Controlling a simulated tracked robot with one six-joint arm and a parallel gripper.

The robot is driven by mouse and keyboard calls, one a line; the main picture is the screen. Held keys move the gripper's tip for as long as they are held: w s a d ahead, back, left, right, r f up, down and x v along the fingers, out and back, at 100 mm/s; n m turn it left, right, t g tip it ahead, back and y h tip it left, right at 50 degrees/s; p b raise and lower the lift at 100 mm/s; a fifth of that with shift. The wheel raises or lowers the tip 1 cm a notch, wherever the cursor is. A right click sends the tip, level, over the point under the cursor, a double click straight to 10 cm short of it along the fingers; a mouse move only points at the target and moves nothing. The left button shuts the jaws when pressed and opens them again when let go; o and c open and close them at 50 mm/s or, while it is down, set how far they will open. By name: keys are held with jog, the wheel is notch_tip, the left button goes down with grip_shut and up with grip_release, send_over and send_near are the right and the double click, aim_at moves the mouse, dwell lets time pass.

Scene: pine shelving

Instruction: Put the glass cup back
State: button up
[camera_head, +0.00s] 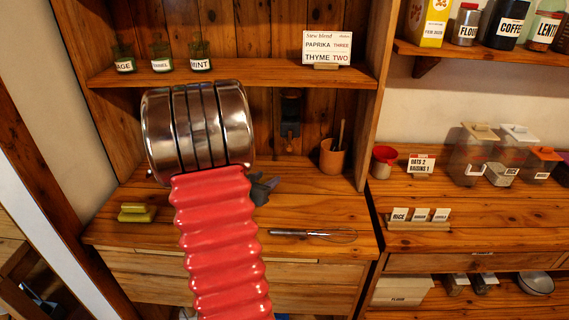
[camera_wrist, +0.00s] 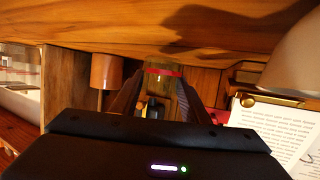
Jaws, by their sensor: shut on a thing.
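My gripper (camera_wrist: 160,92) is shut on a see-through squarish thing with a red band, which I take to be the glass cup (camera_wrist: 164,75). The wrist picture seems upside down, with the wooden counter along its top. In the head view my gripper (camera_head: 263,188) shows only as a dark piece beside my red arm, low over the counter; the cup is hidden there. A dark wall-mounted device, like a grinder (camera_head: 290,112), hangs on the back panel beyond my gripper. Dark parts of it seem to show past the cup in the wrist view.
A brown utensil pot (camera_head: 332,157) stands right of the grinder. A whisk (camera_head: 315,235) lies at the counter front; a yellow-green block (camera_head: 137,213) lies left. Labelled jars (camera_head: 161,57) and a sign (camera_head: 327,47) stand on the shelf above. A printed page (camera_wrist: 265,130) shows in the wrist view.

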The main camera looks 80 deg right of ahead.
jog(key=shift+s, duration=0.2)
jog(key=shift+d, duration=0.15)
jog(key=shift+d, duration=0.35)
jog(key=d, duration=0.4)
jog(key=s+d, duration=0.1)
jog(key=d, duration=0.3)
jog(key=s+d, duration=0.1)
jog(key=d, duration=0.4)
jog(key=shift+s, duration=0.15)
jog(key=shift+s+d, duration=0.1)
jog(key=shift+d, duration=0.25)
jog(key=d, duration=0.3)
jog(key=shift+s+d, duration=0.2)
jog(key=shift+s, duration=0.1)
jog(key=shift+a+f, duration=0.15)
jog(key=shift+f, duration=0.45)
jog(key=shift+w+f, duration=0.1)
jog(key=shift+f, duration=0.05)
